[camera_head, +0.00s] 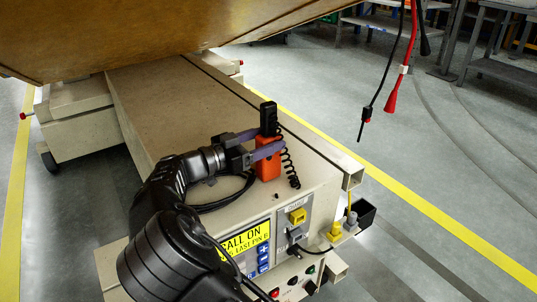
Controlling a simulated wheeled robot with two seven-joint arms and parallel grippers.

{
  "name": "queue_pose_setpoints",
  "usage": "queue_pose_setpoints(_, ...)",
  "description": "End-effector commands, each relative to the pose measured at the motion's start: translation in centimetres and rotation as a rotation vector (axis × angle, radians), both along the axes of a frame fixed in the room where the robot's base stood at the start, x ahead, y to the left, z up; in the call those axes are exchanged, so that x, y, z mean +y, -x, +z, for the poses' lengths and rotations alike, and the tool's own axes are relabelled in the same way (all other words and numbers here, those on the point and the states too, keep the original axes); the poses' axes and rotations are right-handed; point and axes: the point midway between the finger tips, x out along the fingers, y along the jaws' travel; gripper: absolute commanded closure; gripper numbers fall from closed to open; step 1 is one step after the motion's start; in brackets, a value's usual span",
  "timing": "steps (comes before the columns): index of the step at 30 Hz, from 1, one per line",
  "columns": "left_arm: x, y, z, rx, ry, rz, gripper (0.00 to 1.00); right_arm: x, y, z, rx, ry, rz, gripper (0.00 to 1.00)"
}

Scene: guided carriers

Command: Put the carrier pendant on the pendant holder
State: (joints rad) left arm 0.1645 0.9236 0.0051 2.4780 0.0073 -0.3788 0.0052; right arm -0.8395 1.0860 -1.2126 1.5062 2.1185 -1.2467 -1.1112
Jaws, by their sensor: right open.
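An upright orange block (268,164) with a black upper part (268,117) stands at the end of the beige carrier's top. It appears to be the carrier pendant with its holder, but I cannot tell where one ends and the other begins. A black coiled cord (290,170) hangs on its right side. My right gripper (264,142) is open, its two purple fingers on either side of the block around where black meets orange. I cannot tell whether they touch it. The fingers and gripper hide part of the block. My left gripper is out of view.
The carrier (150,90) bears a large brown load (150,35) at the back. Its end panel has a yellow display (245,241), buttons and plugs. A black box (358,214) sits at its right corner. Red and black cables (391,95) hang at right.

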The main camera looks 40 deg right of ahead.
Motion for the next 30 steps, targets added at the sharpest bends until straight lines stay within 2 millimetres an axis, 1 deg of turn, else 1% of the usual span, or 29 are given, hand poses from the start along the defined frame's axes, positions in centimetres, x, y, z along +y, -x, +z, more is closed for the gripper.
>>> queue_pose_setpoints(1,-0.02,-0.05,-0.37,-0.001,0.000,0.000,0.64,-0.49,0.03,-0.13,-0.001,0.001,-0.001,0.36)
queue_pose_setpoints(4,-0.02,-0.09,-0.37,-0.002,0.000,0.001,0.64,-0.89,0.01,0.03,-0.001,0.001,0.001,0.36)
queue_pose_setpoints(20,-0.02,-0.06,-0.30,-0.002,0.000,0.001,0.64,-0.88,0.02,0.09,0.000,0.001,0.001,0.36)
queue_pose_setpoints(21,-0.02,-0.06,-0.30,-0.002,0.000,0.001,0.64,-0.88,0.02,0.09,0.000,0.001,0.001,0.37)
queue_pose_setpoints(23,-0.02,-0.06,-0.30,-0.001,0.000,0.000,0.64,-0.88,0.02,0.09,0.000,0.001,0.001,0.42)
queue_pose_setpoints(30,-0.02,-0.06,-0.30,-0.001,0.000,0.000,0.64,-0.88,0.02,0.09,0.000,0.001,0.001,0.62)
